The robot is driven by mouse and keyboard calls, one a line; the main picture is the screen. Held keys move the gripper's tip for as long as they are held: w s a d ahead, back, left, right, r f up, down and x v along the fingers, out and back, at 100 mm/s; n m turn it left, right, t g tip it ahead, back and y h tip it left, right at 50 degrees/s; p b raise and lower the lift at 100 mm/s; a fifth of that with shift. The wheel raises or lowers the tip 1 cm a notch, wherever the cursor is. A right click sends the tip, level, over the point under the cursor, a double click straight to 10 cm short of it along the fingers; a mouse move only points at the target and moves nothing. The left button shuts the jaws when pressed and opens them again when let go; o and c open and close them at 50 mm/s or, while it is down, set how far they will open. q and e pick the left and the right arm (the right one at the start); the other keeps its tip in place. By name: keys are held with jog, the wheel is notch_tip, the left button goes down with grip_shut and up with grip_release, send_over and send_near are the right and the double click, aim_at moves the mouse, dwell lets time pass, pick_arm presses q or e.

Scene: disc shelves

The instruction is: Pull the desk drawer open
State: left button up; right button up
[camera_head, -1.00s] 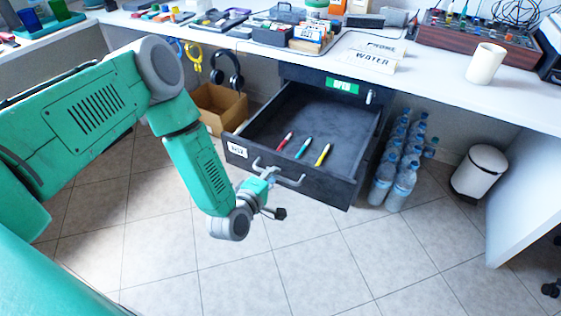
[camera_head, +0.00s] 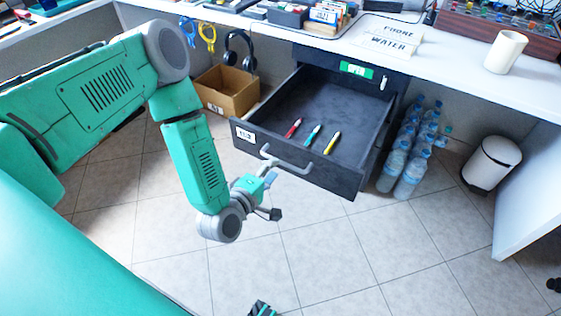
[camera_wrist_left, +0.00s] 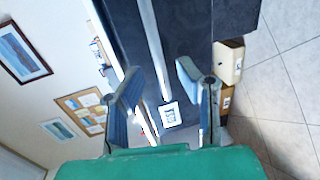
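The dark desk drawer (camera_head: 300,168) stands pulled out from under the white desk, with its inside showing. A red, a teal and a yellow pen (camera_head: 332,142) lie in it. Its grey bar handle (camera_head: 290,165) is on the front panel, and a white label (camera_head: 245,135) is at the front's left. My left gripper (camera_head: 271,197) is open just below and in front of the handle's left end, seemingly apart from it. In the left wrist view, its two fingers (camera_wrist_left: 160,88) are spread with nothing held. A dark tip at the bottom edge may be my right gripper (camera_head: 262,308).
A cardboard box (camera_head: 226,92) is left of the drawer. Water bottles (camera_head: 408,160) and a white bin (camera_head: 491,164) stand to the right. Headphones (camera_head: 240,50) hang under the desk edge. The tiled floor before the drawer is clear.

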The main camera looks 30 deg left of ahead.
pick_arm(q)
jog(key=v, duration=0.7)
jog(key=shift+a+f, duration=0.1)
jog(key=s+d+f+m+g+h+p, duration=0.25)
jog(key=s+d+m+g+p, duration=0.2)
jog(key=s+m+g, duration=0.55)
jog(key=s+a+r+m+g+y+p, duration=0.1)
jog(key=s+a+r+m+g+y, duration=0.1)
jog(key=s+a+m+g, duration=0.3)
jog(key=s+m+y, duration=0.1)
jog(key=s+m, duration=0.2)
jog(key=s, duration=0.1)
jog(key=shift+s+a+r+p, duration=0.2)
jog(key=shift+a+r+p, duration=0.05)
jog(key=shift+a+p, duration=0.15)
jog(key=shift+w, duration=0.1)
